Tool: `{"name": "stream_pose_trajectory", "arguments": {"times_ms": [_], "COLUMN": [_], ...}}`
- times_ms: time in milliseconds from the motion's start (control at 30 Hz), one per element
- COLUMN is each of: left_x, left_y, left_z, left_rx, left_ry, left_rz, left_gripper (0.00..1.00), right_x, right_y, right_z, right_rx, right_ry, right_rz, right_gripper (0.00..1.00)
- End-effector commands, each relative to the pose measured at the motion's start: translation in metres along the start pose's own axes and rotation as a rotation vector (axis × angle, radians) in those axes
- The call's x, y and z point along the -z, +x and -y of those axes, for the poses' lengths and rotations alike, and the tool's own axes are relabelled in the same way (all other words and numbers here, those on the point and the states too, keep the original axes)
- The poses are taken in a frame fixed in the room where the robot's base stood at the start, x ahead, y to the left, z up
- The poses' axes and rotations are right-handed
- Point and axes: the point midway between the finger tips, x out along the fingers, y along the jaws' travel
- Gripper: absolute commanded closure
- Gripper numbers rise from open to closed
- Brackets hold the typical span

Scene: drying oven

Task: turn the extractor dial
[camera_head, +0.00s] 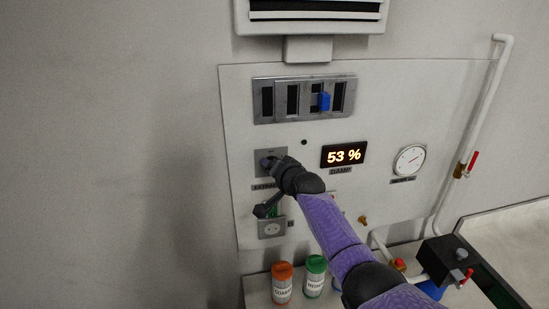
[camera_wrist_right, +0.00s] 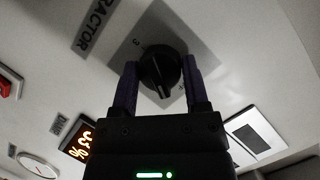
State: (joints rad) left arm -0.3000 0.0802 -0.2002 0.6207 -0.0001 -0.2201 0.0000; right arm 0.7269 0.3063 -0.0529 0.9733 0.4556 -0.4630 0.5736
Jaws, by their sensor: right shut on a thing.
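The extractor dial (camera_wrist_right: 158,65) is a black round knob with a raised grip, set on a grey square plate (camera_wrist_right: 197,42) on the wall panel. A label ending in "RACTOR" (camera_wrist_right: 96,28) shows beside it in the right wrist view. My right gripper (camera_wrist_right: 158,80) has its two fingers on either side of the dial and is shut on it. In the head view my right gripper (camera_head: 272,162) reaches the plate (camera_head: 270,153) from the lower right and mostly hides the dial. My left gripper is not in view.
A display (camera_head: 344,155) reads 53 %, with a round gauge (camera_head: 409,160) to its right. Orange (camera_head: 282,284) and green (camera_head: 315,277) containers stand at the bottom.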

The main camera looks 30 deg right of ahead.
Motion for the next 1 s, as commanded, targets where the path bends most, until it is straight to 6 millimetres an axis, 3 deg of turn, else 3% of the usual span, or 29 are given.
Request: {"name": "stream_pose_trajectory", "arguments": {"times_ms": [200, 500, 1000], "left_x": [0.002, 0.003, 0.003], "left_y": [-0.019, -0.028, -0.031], "left_z": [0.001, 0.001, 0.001], "left_rx": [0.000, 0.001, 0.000], "left_ry": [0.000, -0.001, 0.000], "left_rz": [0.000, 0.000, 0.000], "left_gripper": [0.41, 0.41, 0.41], "right_x": [-0.001, -0.002, -0.003], "right_y": [-0.001, 0.000, 0.001], "right_z": [0.002, 0.001, -0.001], "right_rx": [-0.069, -0.139, -0.179], "right_ry": [-0.168, -0.345, -0.444], "right_rz": [-0.006, -0.018, -0.024], "right_gripper": [1.00, 1.00, 1.00]}}
